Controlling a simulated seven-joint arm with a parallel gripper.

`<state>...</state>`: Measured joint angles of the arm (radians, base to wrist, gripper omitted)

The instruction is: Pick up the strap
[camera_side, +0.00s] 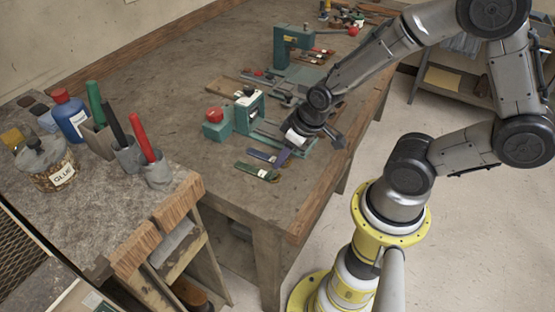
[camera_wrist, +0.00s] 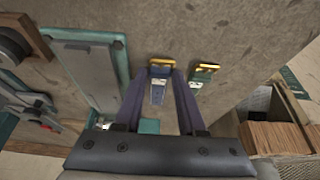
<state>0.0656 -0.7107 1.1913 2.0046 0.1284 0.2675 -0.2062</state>
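Two straps lie side by side on the workbench near its front edge. The dark blue strap (camera_side: 262,155) lies nearer the teal machine, and the green strap (camera_side: 256,171) lies nearer the front. In the wrist view the blue strap, with its gold end (camera_wrist: 160,63), shows between my fingers. The green strap's gold end (camera_wrist: 206,67) shows just right of the right finger. My gripper (camera_side: 280,158) is low over the blue strap, with its fingers apart on either side of it. I cannot tell whether the fingers touch it. The wrist view also shows the gripper (camera_wrist: 161,85) open.
A teal machine with a white part (camera_side: 248,112) and a teal block with a red knob (camera_side: 215,122) stand behind the straps. A taller teal machine (camera_side: 290,45) stands farther back. The side bench (camera_side: 80,210) holds glue and tools. Bare bench top lies left of the straps.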

